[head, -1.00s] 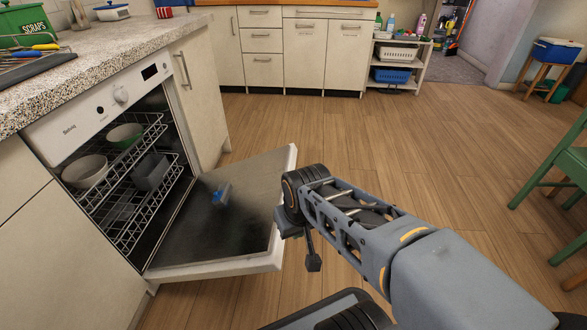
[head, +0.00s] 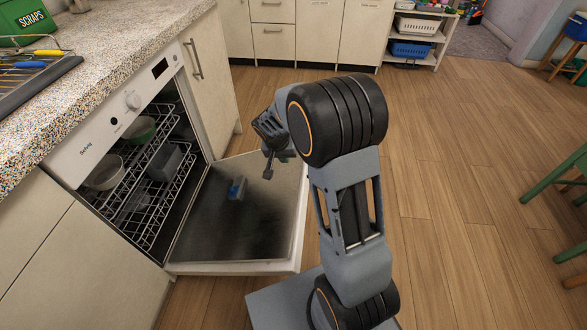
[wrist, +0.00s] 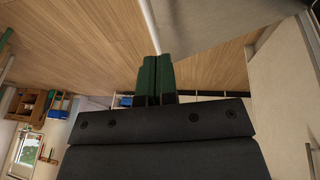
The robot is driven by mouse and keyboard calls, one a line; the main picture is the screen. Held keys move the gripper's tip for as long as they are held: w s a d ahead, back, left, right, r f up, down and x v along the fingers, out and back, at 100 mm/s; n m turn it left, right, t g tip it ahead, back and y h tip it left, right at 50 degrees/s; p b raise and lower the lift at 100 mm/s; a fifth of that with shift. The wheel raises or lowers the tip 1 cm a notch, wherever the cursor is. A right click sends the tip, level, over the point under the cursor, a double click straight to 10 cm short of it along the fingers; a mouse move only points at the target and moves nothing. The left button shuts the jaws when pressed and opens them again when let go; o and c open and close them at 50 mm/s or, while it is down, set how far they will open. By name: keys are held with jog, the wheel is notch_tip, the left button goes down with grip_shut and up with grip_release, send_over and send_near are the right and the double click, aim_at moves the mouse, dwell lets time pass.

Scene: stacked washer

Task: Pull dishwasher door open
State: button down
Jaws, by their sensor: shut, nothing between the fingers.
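The dishwasher (head: 122,150) stands open under the counter in the head view. Its door (head: 225,235) is folded down, close to level, with its dark inner face up. My gripper (head: 268,175) is above the far right part of the door in the head view, apparently not touching it. In the wrist view my gripper's green fingers (wrist: 156,60) are together with nothing between them. A grey panel, likely the door (wrist: 205,18), shows at the top of the wrist view, beyond the fingers. Its handle does not show in either view.
Racks (head: 150,180) with bowls sit inside the dishwasher. A speckled counter (head: 120,55) runs above it, with cabinets (head: 315,28) behind. A white shelf (head: 420,38) stands at the back. A green chair (head: 560,170) is at the right. Wooden floor (head: 450,180) between is clear.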

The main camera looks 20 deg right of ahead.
notch_tip(320, 180, down, 3)
jog(key=w, duration=0.2)
jog(key=b, duration=0.4)
send_near(296, 178)
jog(key=x, duration=0.5)
jog(key=shift+w+a, duration=0.3)
jog(key=shift+s+d+f, duration=0.2)
jog(key=shift+d+f, duration=0.15)
jog(key=shift+f, duration=0.4)
